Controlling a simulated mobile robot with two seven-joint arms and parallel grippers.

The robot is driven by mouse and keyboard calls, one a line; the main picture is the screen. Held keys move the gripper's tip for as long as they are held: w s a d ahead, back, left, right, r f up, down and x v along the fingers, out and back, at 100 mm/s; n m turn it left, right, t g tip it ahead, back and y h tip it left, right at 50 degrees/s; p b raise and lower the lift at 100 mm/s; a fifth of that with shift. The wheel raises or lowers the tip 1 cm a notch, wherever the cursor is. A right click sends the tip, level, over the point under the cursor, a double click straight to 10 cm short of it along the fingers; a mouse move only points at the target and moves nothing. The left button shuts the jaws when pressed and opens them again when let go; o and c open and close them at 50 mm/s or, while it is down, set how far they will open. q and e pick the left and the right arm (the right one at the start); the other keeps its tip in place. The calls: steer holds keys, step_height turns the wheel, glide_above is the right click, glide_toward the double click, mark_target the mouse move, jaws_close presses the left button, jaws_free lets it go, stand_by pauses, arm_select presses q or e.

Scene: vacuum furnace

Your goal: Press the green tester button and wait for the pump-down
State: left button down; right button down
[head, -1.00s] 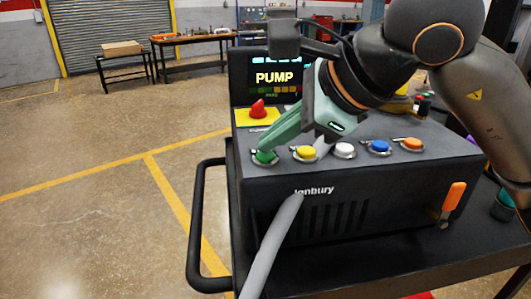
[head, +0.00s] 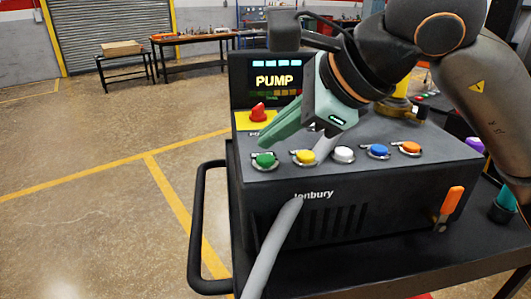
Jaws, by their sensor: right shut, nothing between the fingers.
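The green button (head: 264,160) is the leftmost of a row on the sloped top of the dark tester box (head: 340,190). The tester's screen (head: 276,80) reads "PUMP" with a row of lit bars above it. My right gripper (head: 264,142) is shut and empty. Its fingertips hang just above and behind the green button, apart from it. The button's whole cap shows. My left gripper is not in view.
Yellow (head: 305,157), white (head: 344,154), blue (head: 378,151) and orange (head: 411,148) buttons sit to the right of the green one. A red knob (head: 258,113) stands on a yellow plate behind.

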mark_target(274, 160)
steer(key=shift+r, duration=0.1)
steer(key=shift+r+p, duration=1.8)
steer(key=shift+r, duration=0.65)
